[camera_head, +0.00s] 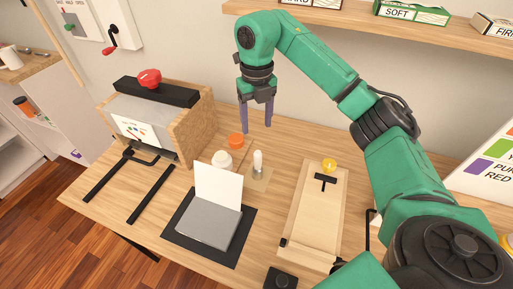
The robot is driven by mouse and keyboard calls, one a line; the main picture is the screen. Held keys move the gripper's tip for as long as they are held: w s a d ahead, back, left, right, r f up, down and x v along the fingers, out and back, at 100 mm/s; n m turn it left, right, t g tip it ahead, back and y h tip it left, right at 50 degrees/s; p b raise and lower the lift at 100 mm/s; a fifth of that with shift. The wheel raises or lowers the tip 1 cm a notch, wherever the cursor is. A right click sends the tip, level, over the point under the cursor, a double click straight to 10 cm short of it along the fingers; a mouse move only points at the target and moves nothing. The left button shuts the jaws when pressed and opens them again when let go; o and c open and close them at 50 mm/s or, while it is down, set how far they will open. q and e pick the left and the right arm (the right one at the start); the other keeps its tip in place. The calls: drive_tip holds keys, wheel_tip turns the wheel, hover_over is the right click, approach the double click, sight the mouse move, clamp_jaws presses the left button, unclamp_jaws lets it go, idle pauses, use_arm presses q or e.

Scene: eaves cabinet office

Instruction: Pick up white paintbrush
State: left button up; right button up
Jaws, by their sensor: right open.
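A slim white upright item (257,160) stands on a small tan square (259,178) near the back middle of the table. It may be the white paintbrush, but it is too small to tell for sure. My right gripper (257,128) points down with its two purple-grey fingers apart and nothing between them. It is behind and above the white item, close to the wall, and does not appear to touch it. My left gripper is not in view.
A white jar (222,161) and an orange lid (236,141) stand left of the white item. A grey block with a white card (218,188) lies on a black mat (180,222). A wooden board (313,215) lies right. A boxy press (190,120) stands left. A shelf (350,15) hangs above.

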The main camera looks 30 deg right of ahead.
drive_tip(key=p, duration=0.2)
hover_over(258, 160)
drive_tip(key=f, duration=0.6)
drive_tip(key=shift+w, duration=0.3)
drive_tip(key=f, duration=0.2)
drive_tip(key=f+p, duration=0.1)
drive_tip(key=f, duration=0.1)
drive_tip(key=f+p, duration=0.1)
drive_tip(key=f, duration=0.2)
drive_tip(key=shift+w+d, duration=0.15)
drive_tip(key=shift+d, duration=0.1)
drive_tip(key=shift+f, duration=0.2)
drive_tip(key=shift+w, duration=0.1)
drive_tip(key=shift+c, duration=0.6)
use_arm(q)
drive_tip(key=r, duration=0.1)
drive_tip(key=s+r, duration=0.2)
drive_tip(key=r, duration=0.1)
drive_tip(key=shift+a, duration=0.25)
use_arm(e)
clamp_jaws()
